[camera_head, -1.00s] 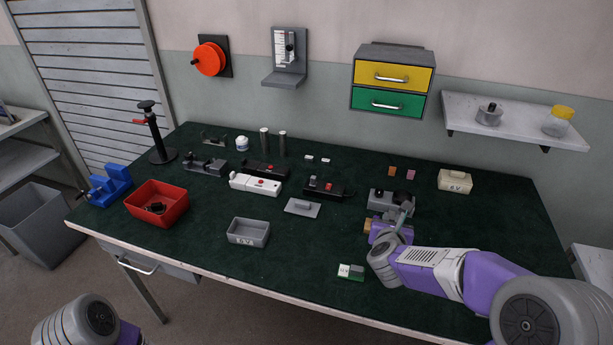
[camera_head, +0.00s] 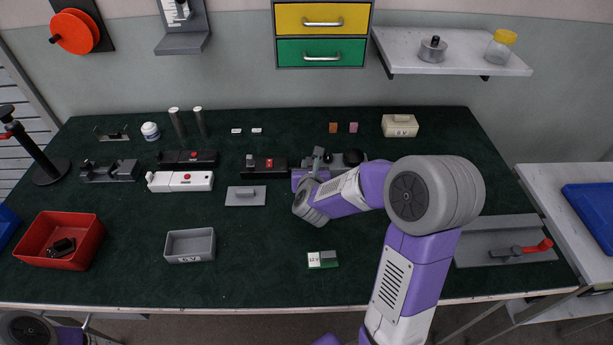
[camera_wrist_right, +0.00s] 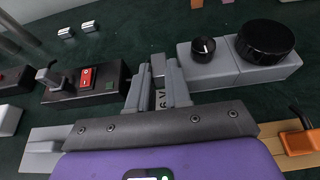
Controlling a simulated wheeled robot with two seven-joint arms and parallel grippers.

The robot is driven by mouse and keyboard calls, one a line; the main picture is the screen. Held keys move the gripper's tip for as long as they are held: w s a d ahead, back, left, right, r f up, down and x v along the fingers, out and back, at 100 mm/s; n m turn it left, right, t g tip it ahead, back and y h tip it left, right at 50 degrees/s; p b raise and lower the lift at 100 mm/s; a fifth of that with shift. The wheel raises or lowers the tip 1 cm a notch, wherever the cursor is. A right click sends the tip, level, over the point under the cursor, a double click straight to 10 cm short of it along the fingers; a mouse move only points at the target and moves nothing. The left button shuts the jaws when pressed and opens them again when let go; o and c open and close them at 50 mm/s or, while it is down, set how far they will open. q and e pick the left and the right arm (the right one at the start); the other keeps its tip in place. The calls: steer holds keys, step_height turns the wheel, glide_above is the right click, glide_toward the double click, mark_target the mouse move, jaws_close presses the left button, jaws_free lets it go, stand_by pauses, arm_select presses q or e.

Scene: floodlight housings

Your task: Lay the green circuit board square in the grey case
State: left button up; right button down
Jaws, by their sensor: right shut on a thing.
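The green circuit board (camera_head: 323,259), with a white marked block on its left part, lies flat on the dark green bench top near the front edge. The grey case (camera_head: 190,245) is an open, empty-looking tray to its left, apart from it. My right gripper (camera_head: 318,168) is away from both, at the left end of a grey dial unit (camera_head: 343,159). In the wrist view its fingers (camera_wrist_right: 159,92) are shut on a small grey piece (camera_wrist_right: 158,68). A "6 V" marking shows between them. I cannot tell whether the piece belongs to the dial unit. My left gripper is out of view.
A flat grey lid with a handle (camera_head: 245,196) lies behind the case. A red bin (camera_head: 62,240) stands at left. A black switch box (camera_head: 264,168) is close left of my right gripper. A grey plate with a red-handled clamp (camera_head: 500,245) is at right. The bench between case and board is clear.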

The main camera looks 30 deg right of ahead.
steer(key=shift+f+b, duration=0.4)
steer(key=shift+f, duration=1.2)
steer(key=shift+f, duration=0.15)
steer(key=c, duration=1.3)
jaws_free()
steer(key=shift+c, duration=0.2)
